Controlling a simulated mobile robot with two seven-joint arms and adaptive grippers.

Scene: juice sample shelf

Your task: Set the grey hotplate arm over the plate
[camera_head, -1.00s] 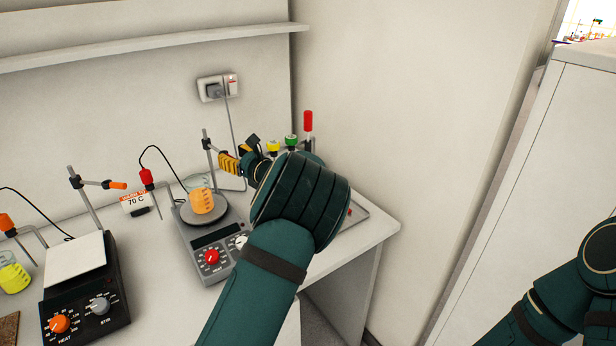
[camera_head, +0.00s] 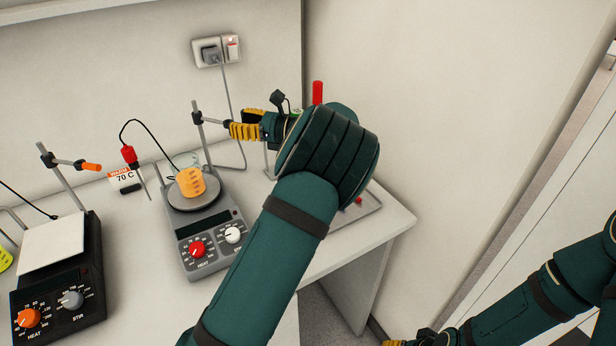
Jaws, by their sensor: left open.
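The grey hotplate (camera_head: 214,253) has a round plate (camera_head: 196,201), a red knob and a white knob. An orange beaker-like object (camera_head: 190,182) sits on the plate. The hotplate's upright rod (camera_head: 202,140) stands behind the plate. Its grey arm (camera_head: 214,121) reaches right from a black clamp on the rod, away from over the plate. My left gripper (camera_head: 247,124) is open, its yellow fingers at the arm's outer end, which they hide. I cannot tell if they touch it. My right gripper (camera_head: 409,342) shows only partly at the bottom edge.
A black hotplate (camera_head: 62,275) with a white square plate stands at left. A red-handled probe (camera_head: 129,155) hangs on a cable beside a 70 C sign (camera_head: 124,181). A tray (camera_head: 363,209) lies at the bench's right, close to the wall. A socket (camera_head: 215,50) is behind.

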